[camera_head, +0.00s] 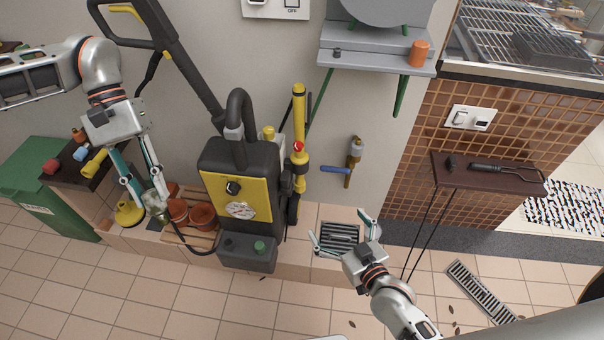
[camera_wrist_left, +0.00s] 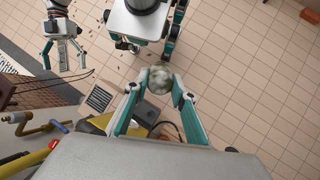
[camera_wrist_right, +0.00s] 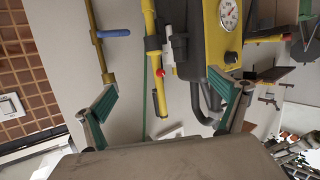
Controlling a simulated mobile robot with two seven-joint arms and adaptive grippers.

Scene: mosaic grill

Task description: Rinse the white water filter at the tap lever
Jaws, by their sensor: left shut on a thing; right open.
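A round, mottled white and grey-green thing, which looks like the water filter (camera_head: 155,206), is between the fingertips of my left gripper (camera_head: 148,194). In the left wrist view the filter (camera_wrist_left: 160,80) shows with a finger on each side. The brass tap (camera_head: 354,152) is on the wall right of the yellow machine, with a blue tap lever (camera_head: 335,169) pointing left. The lever also shows in the right wrist view (camera_wrist_right: 113,33). My right gripper (camera_head: 341,232) is open and empty, below the tap in the head view, fingers apart and not touching the lever.
A yellow and black machine (camera_head: 240,190) stands between my grippers. A drain grate (camera_head: 340,238) lies below the tap. Terracotta pots (camera_head: 203,216) are near my left gripper. A brown shelf (camera_head: 500,175) with tools is at the right. A grey shelf (camera_head: 375,62) is above the tap.

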